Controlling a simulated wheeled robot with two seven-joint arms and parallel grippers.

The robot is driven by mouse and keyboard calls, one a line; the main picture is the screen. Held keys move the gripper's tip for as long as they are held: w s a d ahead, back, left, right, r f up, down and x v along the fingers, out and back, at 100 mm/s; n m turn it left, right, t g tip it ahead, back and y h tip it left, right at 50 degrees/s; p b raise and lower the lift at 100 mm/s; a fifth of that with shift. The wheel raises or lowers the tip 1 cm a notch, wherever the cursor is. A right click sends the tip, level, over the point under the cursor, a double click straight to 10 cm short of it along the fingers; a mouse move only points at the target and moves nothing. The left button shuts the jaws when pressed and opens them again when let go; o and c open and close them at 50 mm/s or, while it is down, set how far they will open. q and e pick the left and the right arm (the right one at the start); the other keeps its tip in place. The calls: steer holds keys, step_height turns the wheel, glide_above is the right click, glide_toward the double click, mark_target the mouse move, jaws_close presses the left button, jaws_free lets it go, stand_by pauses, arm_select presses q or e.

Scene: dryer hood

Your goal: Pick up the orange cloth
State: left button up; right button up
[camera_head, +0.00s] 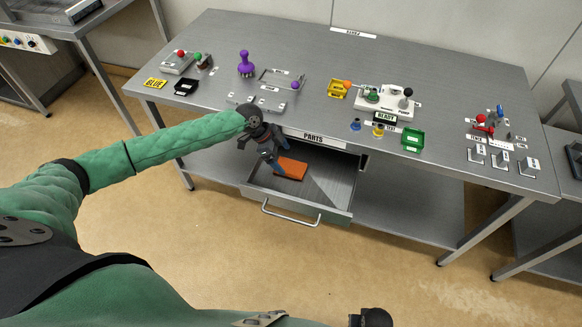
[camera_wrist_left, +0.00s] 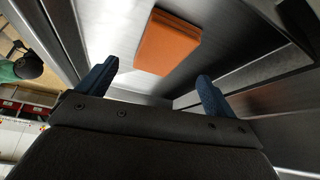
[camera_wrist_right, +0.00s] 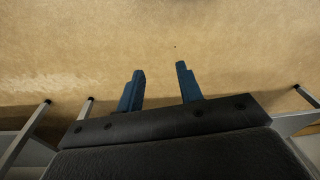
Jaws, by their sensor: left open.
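The orange cloth (camera_head: 291,168) lies folded flat on the floor of the open drawer (camera_head: 332,181) marked PARTS. It also shows in the left wrist view (camera_wrist_left: 168,42), ahead of the fingers. My left gripper (camera_head: 275,160) is open and points down into the drawer, just left of the cloth in the head view. In the left wrist view its blue fingers (camera_wrist_left: 155,82) are apart with nothing between them, and the cloth lies beyond them. My right gripper (camera_wrist_right: 160,85) is open and empty over the bare floor in the right wrist view.
The floor in front is clear.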

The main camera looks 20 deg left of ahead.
mark_target(289, 166)
arm_select(q)
steer(key=p+x, duration=0.2)
steer(key=x, duration=0.1)
steer(key=shift+a+f, duration=0.15)
steer(key=shift+f, duration=0.25)
steer(key=shift+d+f, duration=0.3)
steer(key=shift+f, duration=0.3)
arm_select(e)
step_height(289, 166, down, 7)
steer(key=s+d, duration=0.1)
steer(key=shift+s+d, duration=0.2)
steer(key=shift+d, duration=0.05)
steer(key=shift+f, duration=0.1)
arm_select(q)
steer(key=c, duration=1)
